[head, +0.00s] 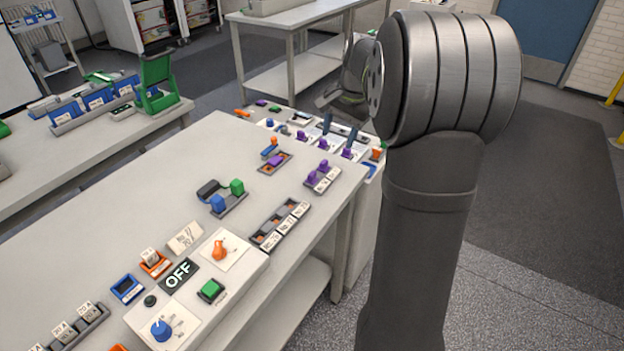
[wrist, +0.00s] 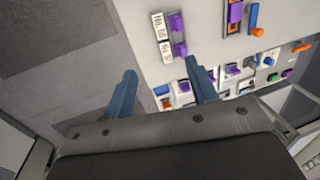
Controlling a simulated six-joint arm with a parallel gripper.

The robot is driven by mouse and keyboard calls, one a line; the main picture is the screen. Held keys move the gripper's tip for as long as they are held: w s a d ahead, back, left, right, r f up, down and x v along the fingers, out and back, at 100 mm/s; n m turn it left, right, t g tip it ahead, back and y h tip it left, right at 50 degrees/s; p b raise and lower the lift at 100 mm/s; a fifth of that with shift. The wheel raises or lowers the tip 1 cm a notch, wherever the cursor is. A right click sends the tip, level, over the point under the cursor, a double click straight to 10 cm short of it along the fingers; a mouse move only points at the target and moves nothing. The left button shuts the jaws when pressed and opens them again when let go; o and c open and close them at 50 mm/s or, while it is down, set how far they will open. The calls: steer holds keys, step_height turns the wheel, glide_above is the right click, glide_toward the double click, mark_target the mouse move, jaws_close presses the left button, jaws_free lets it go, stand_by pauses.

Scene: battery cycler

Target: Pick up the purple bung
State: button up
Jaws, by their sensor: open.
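Several purple pieces show, and I cannot tell for certain which is the bung. Two purple pieces (head: 323,169) stand in a small labelled holder near the table's right edge; they also show in the wrist view (wrist: 178,34). Another purple piece (head: 276,160) sits in a holder to their left, seen also in the wrist view (wrist: 236,13). Purple knobs (head: 301,137) stand on the panel farther back. My gripper (wrist: 161,72) is open and empty, its blue fingers spread apart. In the wrist view the two purple pieces lie above the gap between the fingers, nearer the right finger.
A control box with an OFF sign (head: 179,275) is at the front. The table's left middle is clear.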

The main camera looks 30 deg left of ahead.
steer(key=a+n, duration=0.1)
steer(key=n, duration=0.1)
steer(key=n+h, duration=0.2)
steer(key=n, duration=1.4)
glide_above(312, 173)
steer(key=f, duration=1.1)
steer(key=shift+w, duration=0.3)
steer(key=shift+s+f, duration=0.15)
steer(key=shift+f, duration=1.2)
steer(key=shift+s+f, duration=0.1)
steer(key=shift+f, duration=1.25)
steer(key=c, duration=1)
